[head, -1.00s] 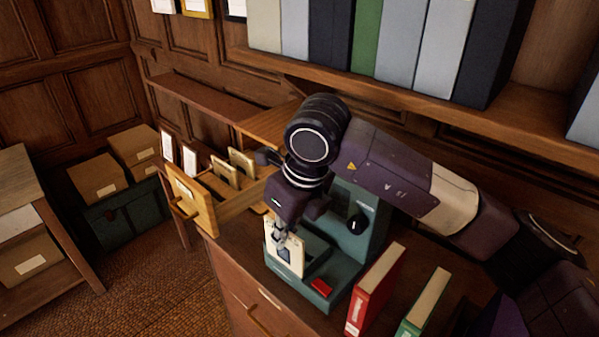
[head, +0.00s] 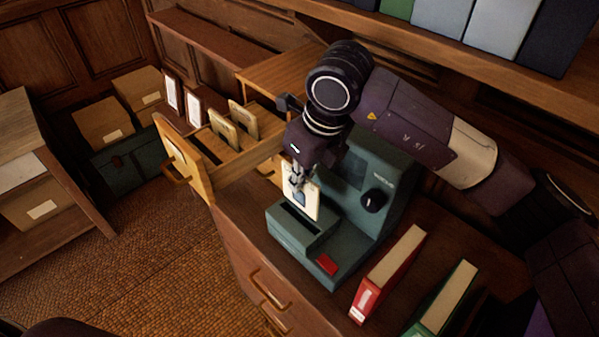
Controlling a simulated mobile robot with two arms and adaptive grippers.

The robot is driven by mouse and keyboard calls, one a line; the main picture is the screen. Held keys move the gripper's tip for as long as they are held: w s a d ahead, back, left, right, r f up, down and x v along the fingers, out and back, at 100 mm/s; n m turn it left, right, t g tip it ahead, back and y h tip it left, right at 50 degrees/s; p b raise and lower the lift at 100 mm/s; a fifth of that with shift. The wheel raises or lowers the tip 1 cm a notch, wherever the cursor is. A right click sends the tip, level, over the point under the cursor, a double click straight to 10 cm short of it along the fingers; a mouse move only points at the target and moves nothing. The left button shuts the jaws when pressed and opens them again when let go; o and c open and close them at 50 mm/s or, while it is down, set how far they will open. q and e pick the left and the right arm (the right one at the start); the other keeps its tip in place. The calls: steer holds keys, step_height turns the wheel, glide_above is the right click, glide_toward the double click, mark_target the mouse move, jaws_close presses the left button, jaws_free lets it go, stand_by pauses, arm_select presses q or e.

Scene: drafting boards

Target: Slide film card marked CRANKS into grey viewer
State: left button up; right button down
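My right gripper (head: 300,182) is shut on the top of a cream film card (head: 304,203) with a dark window. The card hangs upright, just above and behind the dark slot in the front block of the grey-green viewer (head: 377,225). The slot is visible and looks empty; I cannot tell whether the card touches the viewer. The card's marking is too small to read. More cards (head: 222,127) stand in the open wooden drawer (head: 184,160) to the left. My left gripper is not in view.
The viewer has a red button (head: 327,264) and a black knob (head: 373,201). A shelf of binders (head: 490,30) runs above. Boxes (head: 103,123) stand at the left.

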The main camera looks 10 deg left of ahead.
mark_target(299, 206)
steer(key=shift+s+f+b, duration=0.1)
steer(key=shift+f+b, duration=0.2)
steer(key=shift+f, duration=0.65)
steer(key=shift+f+b, duration=0.55)
steer(key=shift+b, duration=0.05)
step_height(299, 206, down, 3)
steer(key=b, duration=0.3)
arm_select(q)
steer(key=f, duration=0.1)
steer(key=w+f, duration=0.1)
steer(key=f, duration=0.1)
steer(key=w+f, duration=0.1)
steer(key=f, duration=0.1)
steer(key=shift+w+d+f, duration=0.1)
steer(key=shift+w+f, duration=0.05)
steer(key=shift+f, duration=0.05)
arm_select(e)
steer(key=shift+f, duration=0.15)
arm_select(q)
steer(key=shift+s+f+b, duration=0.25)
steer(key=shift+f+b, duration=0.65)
steer(key=shift+b, duration=0.2)
arm_select(e)
steer(key=shift+f, duration=0.7)
steer(key=c, duration=2.1)
jaws_free()
steer(key=shift+r, duration=0.1)
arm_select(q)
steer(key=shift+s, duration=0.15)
